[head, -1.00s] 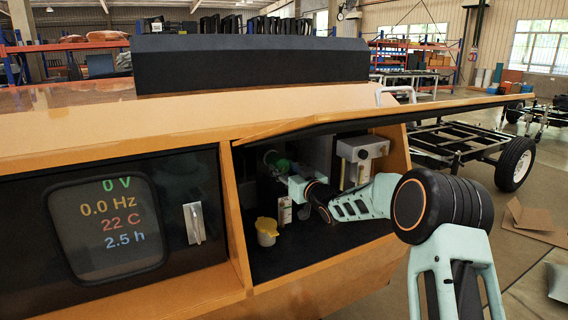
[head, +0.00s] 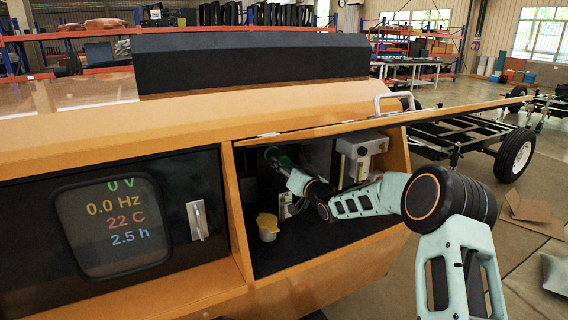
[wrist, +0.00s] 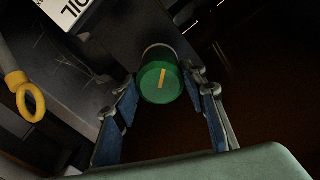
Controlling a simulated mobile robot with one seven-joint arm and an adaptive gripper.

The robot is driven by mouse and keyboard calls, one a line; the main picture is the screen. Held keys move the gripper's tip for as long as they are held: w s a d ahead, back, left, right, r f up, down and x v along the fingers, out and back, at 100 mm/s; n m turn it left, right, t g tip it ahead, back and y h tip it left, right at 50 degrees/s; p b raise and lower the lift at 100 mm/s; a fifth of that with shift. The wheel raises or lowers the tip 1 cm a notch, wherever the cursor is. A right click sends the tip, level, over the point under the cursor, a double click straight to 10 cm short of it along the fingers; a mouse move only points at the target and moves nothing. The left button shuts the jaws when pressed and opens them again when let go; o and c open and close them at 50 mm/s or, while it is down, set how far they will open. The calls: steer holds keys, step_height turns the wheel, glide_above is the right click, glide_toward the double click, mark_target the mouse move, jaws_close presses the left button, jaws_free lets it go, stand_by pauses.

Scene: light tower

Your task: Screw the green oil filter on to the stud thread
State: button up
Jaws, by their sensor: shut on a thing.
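The green oil filter (wrist: 158,84) is a short cylinder with a yellow stripe on its end face, seen end-on in the wrist view. In the head view it is small and dark (head: 275,155), at the back left of the open compartment. My gripper (wrist: 160,92) has a blue-padded finger on either side of the filter and is shut on it. In the head view my gripper (head: 287,170) reaches into the compartment from the right. The stud thread is hidden behind the filter, so I cannot tell how far the two are engaged.
A yellow-lidded cup (head: 267,222) stands on the compartment floor below my gripper. A grey box (head: 360,150) is on the compartment's back right. The raised orange panel (head: 400,118) hangs over the opening. A yellow ring handle (wrist: 31,101) and a white OIL label (wrist: 68,12) are left of the filter.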

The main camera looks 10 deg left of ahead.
steer(key=shift+r, duration=0.4)
